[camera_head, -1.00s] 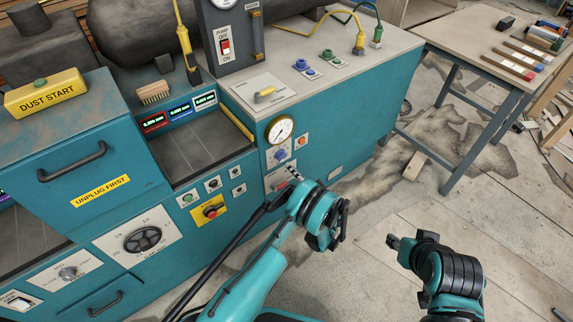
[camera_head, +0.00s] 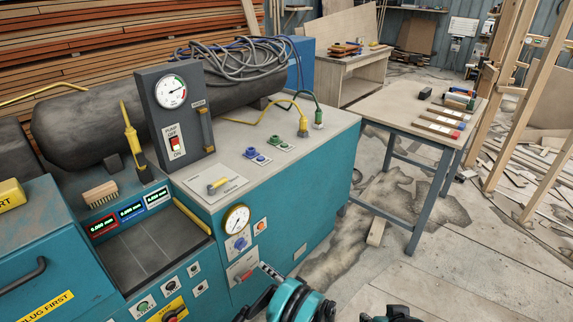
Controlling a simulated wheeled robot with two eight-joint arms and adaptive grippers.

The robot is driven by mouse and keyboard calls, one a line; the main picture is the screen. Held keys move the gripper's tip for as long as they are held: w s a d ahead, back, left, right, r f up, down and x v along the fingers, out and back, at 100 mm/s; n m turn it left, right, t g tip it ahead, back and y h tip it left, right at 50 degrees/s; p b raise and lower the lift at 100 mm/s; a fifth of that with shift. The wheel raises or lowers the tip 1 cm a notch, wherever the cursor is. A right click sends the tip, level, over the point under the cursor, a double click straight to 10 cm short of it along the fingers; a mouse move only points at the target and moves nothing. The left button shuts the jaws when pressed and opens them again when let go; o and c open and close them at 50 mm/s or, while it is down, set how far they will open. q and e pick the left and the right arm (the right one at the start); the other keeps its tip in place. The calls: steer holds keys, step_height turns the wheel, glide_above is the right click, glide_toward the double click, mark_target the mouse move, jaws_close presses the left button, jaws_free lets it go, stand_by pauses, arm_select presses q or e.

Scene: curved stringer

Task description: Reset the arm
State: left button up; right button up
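My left arm comes in at the bottom edge, with a teal and black joint. My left gripper (camera_head: 270,272) shows only as a small dark and grey tip, in front of the teal machine's lower front panel. Whether it is open or shut cannot be made out, and nothing is seen held. Of my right arm, only dark and teal parts show at the bottom edge, right of centre. My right gripper is not visible.
The teal machine (camera_head: 301,209) fills the left and centre, with a pump switch box (camera_head: 178,120), pressure gauge (camera_head: 236,220) and wooden brush (camera_head: 101,193). A workbench (camera_head: 385,105) stands right, holding colored blocks.

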arm_select(q)
steer(key=s+a+r+g+h, duration=0.1)
steer(key=a+r+g+h, duration=0.2)
steer(key=r, duration=0.6)
steer(key=s+a+r+g+h, duration=0.1)
steer(key=a+r+h, duration=0.3)
steer(key=r, duration=0.6)
steer(key=s+r+h, duration=0.2)
steer(key=s+h, duration=0.1)
steer(key=s, duration=1)
steer(key=s+r+n+h, duration=0.1)
steer(key=s+r+h, duration=0.2)
steer(key=s, duration=1)
steer(key=shift+s+r+h, duration=0.3)
steer(key=shift+r+h, duration=0.05)
steer(key=shift+h, duration=0.25)
steer(key=shift+d, duration=0.1)
